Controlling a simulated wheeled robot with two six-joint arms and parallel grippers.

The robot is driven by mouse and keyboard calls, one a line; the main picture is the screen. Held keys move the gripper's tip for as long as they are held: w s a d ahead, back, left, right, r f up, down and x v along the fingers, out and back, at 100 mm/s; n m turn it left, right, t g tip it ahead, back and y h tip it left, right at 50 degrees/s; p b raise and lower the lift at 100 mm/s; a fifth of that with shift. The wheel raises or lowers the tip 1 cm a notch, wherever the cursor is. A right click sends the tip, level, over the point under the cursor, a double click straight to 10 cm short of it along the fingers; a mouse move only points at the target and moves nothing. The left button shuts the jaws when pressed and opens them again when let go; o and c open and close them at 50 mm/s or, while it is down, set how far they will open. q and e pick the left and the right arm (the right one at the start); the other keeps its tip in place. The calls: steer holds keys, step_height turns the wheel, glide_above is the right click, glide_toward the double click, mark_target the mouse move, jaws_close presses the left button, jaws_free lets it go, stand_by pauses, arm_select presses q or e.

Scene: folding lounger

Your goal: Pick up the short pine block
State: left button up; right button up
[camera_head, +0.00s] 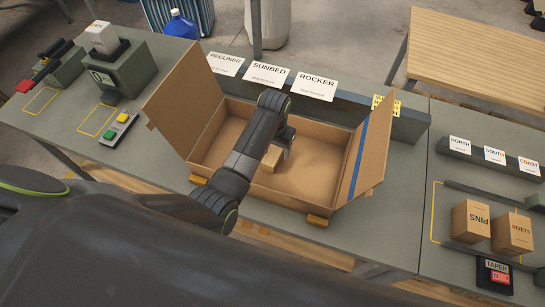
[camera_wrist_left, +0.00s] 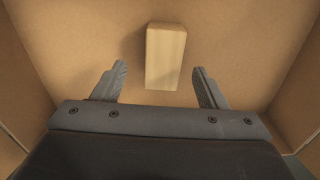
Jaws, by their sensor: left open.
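The short pine block (camera_wrist_left: 165,58) lies on the floor of an open cardboard box, seen in the left wrist view just beyond and between my fingertips. In the head view the pine block (camera_head: 271,158) shows partly beside my left gripper, which hides some of it. My left gripper (camera_wrist_left: 162,82) is open, above the box floor, with a finger to either side of the block's near end. In the head view my left gripper (camera_head: 284,150) reaches down into the box. The right gripper is not in view.
The cardboard box (camera_head: 322,199) stands on a grey bench with its side flaps raised. Signs (camera_head: 268,73) stand behind it. A green device (camera_head: 122,70) and a button box (camera_head: 120,128) are at left. Cartons marked PINS (camera_head: 470,221) and RIVETS (camera_head: 513,233) are at right.

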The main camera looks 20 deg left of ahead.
mark_target(272, 155)
arm_select(q)
steer(key=shift+a+f+p, duration=0.2)
steer(key=shift+f+p, duration=0.3)
steer(key=shift+f, duration=2.25)
steer(key=c, duration=1.1)
